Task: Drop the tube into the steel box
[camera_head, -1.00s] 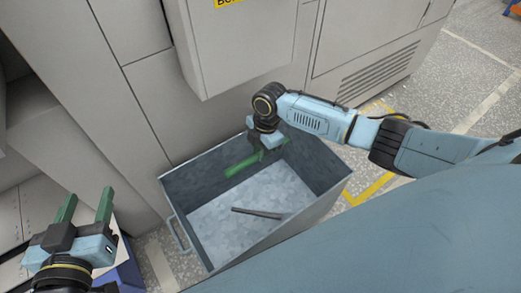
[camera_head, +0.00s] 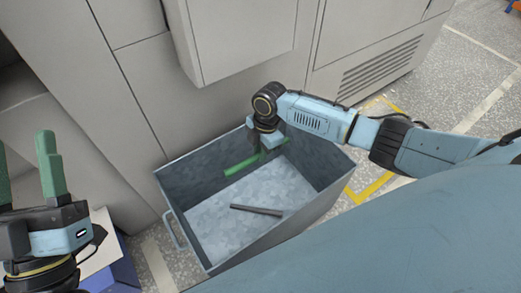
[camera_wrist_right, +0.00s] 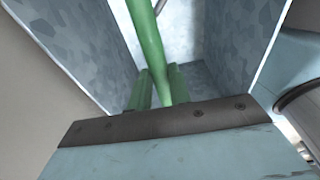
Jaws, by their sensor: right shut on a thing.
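The steel box (camera_head: 190,262) is an open grey bin with a side handle, standing on the floor against the machine. My right gripper (camera_head: 258,158) reaches down inside its rim near the back wall. It is shut on a green tube (camera_head: 240,166), held above the box floor; the tube also shows in the right wrist view (camera_wrist_right: 147,38), running out past the green fingers. A dark tube (camera_head: 256,210) lies on the box floor. My left gripper (camera_head: 25,150) is open and empty at the left edge, away from the box.
A grey machine (camera_head: 120,110) with a protruding cabinet (camera_head: 240,40) stands right behind the box. A blue container (camera_head: 118,270) with a light top is left of the box. Yellow floor tape (camera_head: 372,190) marks the floor at right.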

